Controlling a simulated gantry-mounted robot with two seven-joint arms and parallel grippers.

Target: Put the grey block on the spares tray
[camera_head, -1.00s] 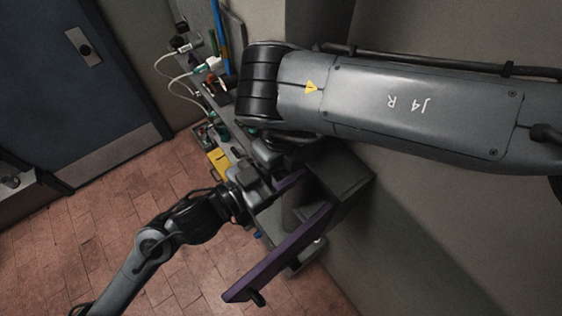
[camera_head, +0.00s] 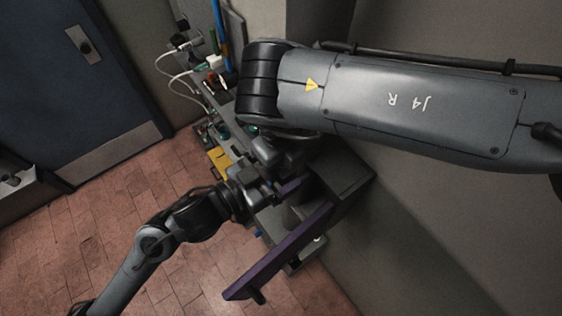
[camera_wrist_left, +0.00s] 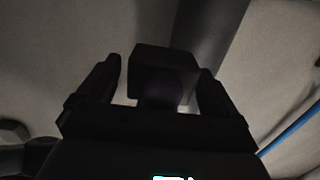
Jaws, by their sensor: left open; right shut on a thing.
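My right gripper (camera_head: 287,163) hangs under my right arm, close to the left gripper. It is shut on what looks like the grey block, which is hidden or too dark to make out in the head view. My left gripper (camera_head: 264,190) reaches in from the lower left and nearly meets the right one. In the left wrist view its two dark fingers (camera_wrist_left: 158,92) are spread apart. A dark block-like shape (camera_wrist_left: 163,58) shows between and beyond them; I cannot tell whether it is the grey block or touches the fingers. I cannot make out the spares tray.
A narrow bench with cables, a yellow item (camera_head: 219,160) and small tools runs behind. A blue door (camera_head: 75,85) is far left.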

